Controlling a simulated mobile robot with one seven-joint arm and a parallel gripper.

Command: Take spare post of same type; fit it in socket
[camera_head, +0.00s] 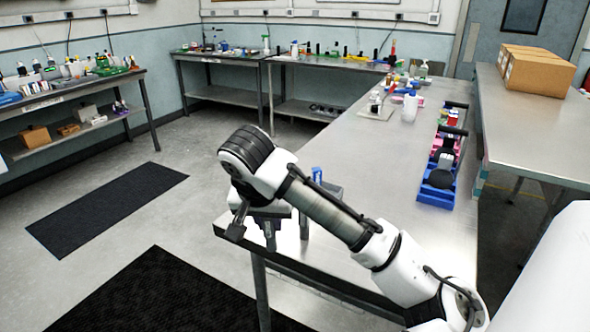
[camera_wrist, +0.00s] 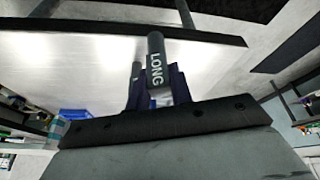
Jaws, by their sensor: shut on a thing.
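A dark grey post (camera_wrist: 155,62) marked "LONG" is between the fingers of my gripper (camera_wrist: 157,88) in the wrist view, and the gripper is shut on it. In the head view my gripper (camera_head: 255,232) hangs at the near left corner of the steel table (camera_head: 345,150). The held post cannot be told clearly from the fingers there. A blue piece (camera_head: 316,174) and a grey part stand just behind my arm, partly hidden. I cannot make out an empty socket.
Blue and pink bins (camera_head: 436,196) with dark items line the table's right side. A white bottle (camera_head: 410,107) and small items stand farther back. Cardboard boxes (camera_head: 540,74) sit on the right-hand table. The middle of the steel table is clear. Black mats (camera_head: 110,205) lie on the floor.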

